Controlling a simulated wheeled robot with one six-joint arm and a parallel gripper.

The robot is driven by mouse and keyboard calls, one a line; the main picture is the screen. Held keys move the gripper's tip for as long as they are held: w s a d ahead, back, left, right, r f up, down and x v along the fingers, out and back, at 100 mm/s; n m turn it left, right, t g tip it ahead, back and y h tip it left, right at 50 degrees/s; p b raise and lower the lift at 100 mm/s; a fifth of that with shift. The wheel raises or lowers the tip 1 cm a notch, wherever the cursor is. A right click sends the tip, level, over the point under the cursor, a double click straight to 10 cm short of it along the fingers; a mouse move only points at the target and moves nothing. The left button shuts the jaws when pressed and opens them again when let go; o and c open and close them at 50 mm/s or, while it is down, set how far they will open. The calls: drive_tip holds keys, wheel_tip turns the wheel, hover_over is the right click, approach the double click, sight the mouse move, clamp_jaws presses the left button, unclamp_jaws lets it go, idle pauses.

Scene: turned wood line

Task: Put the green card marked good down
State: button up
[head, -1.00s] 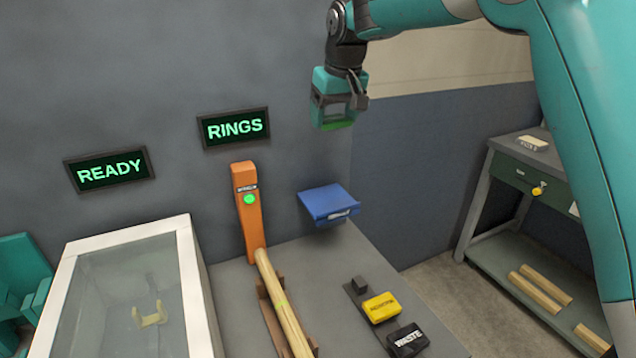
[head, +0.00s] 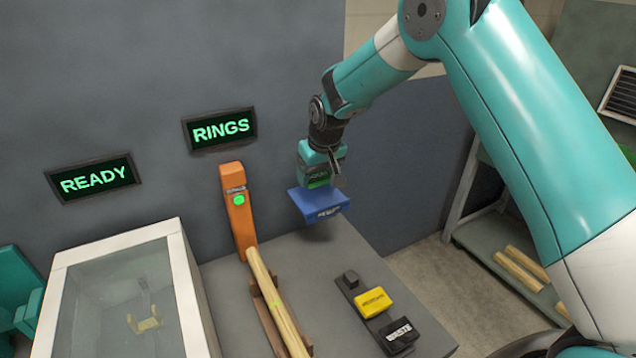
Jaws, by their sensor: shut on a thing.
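My gripper (head: 320,174) is shut on the green card (head: 319,183), which shows only as a thin green strip at the jaws. Its marking cannot be read from here. The gripper and card are just above the blue holder (head: 318,203) on the wall side of the grey bench. I cannot tell whether the card touches the holder. A yellow card or block (head: 373,302) and a black one marked WASTE (head: 399,335) lie on a dark strip, along with an empty-looking dark slot piece (head: 350,278).
A wooden length (head: 277,305) lies in a cradle by the orange post (head: 239,212) with a lit green lamp. A white-framed clear-topped case (head: 116,290) stands at left. Wall displays read READY (head: 93,179) and RINGS (head: 220,130). Bare bench lies between cradle and dark strip.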

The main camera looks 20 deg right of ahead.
sight(319, 196)
drive_tip(key=shift+f+p, duration=0.55)
drive_tip(key=shift+f, duration=1.45)
drive_tip(key=shift+f, duration=0.1)
drive_tip(key=o, duration=0.9)
drive_tip(key=a+b+v, duration=0.1)
drive_tip(key=b+v, duration=0.3)
drive_tip(key=v, duration=0.8)
drive_tip(key=s+a+r+n+g+y, duration=0.1)
drive_tip(key=s+a+r+n, duration=0.1)
drive_tip(key=s, duration=1.5)
drive_tip(key=s+a+r+n+g+y, duration=0.2)
drive_tip(key=s+r, duration=0.2)
drive_tip(key=s, duration=1.4)
drive_tip(key=shift+s+n+y, duration=0.25)
drive_tip(key=shift+n+y, duration=0.05)
drive_tip(key=shift+n, duration=0.1)
